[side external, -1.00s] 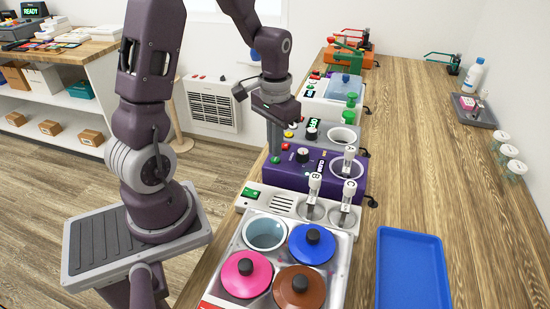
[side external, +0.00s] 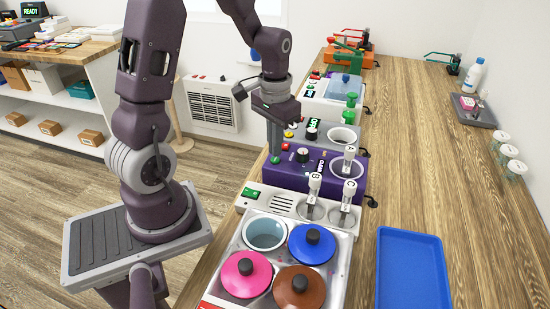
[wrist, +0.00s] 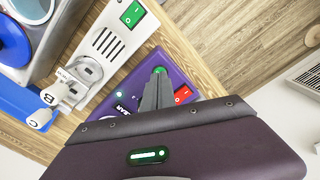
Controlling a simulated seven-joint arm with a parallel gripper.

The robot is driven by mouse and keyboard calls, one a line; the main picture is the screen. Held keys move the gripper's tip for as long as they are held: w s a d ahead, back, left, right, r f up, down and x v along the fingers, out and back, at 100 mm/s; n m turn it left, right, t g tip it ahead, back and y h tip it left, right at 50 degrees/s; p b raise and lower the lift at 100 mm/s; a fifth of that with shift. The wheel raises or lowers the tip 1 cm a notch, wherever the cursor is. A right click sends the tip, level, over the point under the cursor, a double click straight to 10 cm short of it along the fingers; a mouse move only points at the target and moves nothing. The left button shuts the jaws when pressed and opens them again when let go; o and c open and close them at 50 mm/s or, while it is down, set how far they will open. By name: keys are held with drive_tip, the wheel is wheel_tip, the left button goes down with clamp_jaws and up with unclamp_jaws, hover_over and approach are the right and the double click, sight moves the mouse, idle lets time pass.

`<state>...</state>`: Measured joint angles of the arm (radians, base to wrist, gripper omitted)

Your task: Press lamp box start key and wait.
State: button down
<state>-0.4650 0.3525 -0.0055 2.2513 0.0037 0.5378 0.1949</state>
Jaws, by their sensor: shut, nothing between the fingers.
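A purple box (side external: 330,180) stands on the wooden counter, with a black knob (side external: 303,155), a small display and a round well at its right. I cannot read its label, so I cannot tell for sure that it is the lamp box. Its round green key (wrist: 160,70) and red switch (wrist: 183,94) show in the wrist view. A small light (wrist: 120,93) on its face glows. My gripper (side external: 275,153) is shut and empty, pointing down over the box's left end. In the wrist view its fingertips (wrist: 158,76) are at the green key and partly cover it. I cannot tell whether the key is pressed down.
A grey box (side external: 340,134) with its own knob stands just behind the purple one. In front are a white panel with handles marked B and C, and a pot tray with coloured lids (side external: 312,245). A blue tray (side external: 412,270) lies at right; the counter beyond is mostly clear.

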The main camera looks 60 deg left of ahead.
drive_tip(key=shift+f, duration=0.85)
idle(0.8)
wheel_tip(320, 180, up, 8)
idle(0.8)
drive_tip(key=s+d+r+m+t, duration=0.3)
drive_tip(key=s+d+r+t, duration=0.2)
drive_tip(key=s+d+r, duration=0.5)
drive_tip(key=s+d, duration=0.3)
drive_tip(key=shift+s+d+t, duration=0.2)
drive_tip(key=shift+t, duration=0.1)
drive_tip(key=shift+r, duration=0.1)
idle(3.5)
